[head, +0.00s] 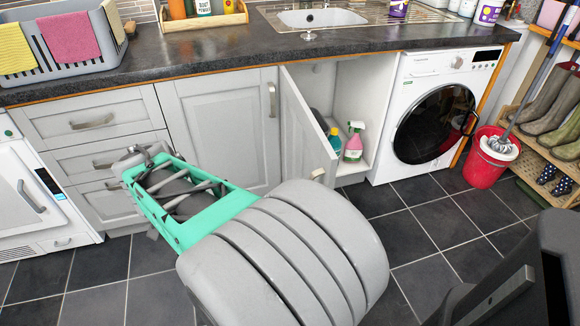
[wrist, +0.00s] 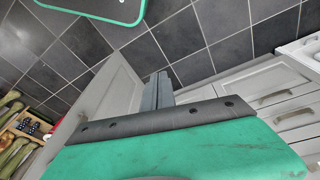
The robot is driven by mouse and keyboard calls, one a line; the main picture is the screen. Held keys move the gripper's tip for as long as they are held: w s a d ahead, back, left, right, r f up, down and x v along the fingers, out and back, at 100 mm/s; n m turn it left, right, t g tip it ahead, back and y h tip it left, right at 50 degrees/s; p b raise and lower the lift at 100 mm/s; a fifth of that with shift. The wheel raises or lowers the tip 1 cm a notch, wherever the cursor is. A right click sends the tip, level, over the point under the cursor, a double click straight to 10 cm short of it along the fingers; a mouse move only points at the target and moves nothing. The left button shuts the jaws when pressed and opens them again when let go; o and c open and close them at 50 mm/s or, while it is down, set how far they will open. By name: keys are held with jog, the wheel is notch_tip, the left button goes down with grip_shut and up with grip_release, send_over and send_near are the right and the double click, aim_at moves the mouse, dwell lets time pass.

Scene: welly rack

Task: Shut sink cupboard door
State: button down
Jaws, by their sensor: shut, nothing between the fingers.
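The sink cupboard door (head: 304,120) stands wide open in the head view, swung out from its hinge side at the left. What looks like its handle (head: 318,173) shows near the free edge. The cupboard's pale interior (head: 345,92) is exposed. In the wrist view a pale grey door panel (wrist: 118,82) lies left of my gripper (wrist: 160,76). The fingers are together and empty, over the floor; whether they touch the door I cannot tell. In the head view my arm hides the lower door, and I cannot make out the fingers.
A pink spray bottle (head: 353,143) and a teal bottle (head: 334,144) stand inside the cupboard. A washing machine (head: 437,112) is to its right, then a red bucket (head: 485,165) and boot rack (head: 545,155). Drawers (head: 92,122) are left. Dark floor tiles (head: 425,235) are clear in front.

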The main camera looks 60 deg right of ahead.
jog(key=s+d+r+m+g+p, duration=0.25)
jog(key=s+d+r+m, duration=0.25)
jog(key=d+m, duration=0.3)
jog(key=s+d+r+m+g+p, duration=0.1)
jog(key=s+d+r+m+p, duration=0.35)
jog(key=d+m, duration=0.35)
jog(key=s+d+f+b, duration=0.1)
jog(key=s+d+f, duration=0.4)
jog(key=f, duration=0.3)
jog(key=shift+s+d+f+n+h+b, duration=0.2)
jog(key=shift+d+f+n+h+b, duration=0.1)
jog(key=shift+d+n+b, duration=0.15)
jog(key=shift+d, duration=0.1)
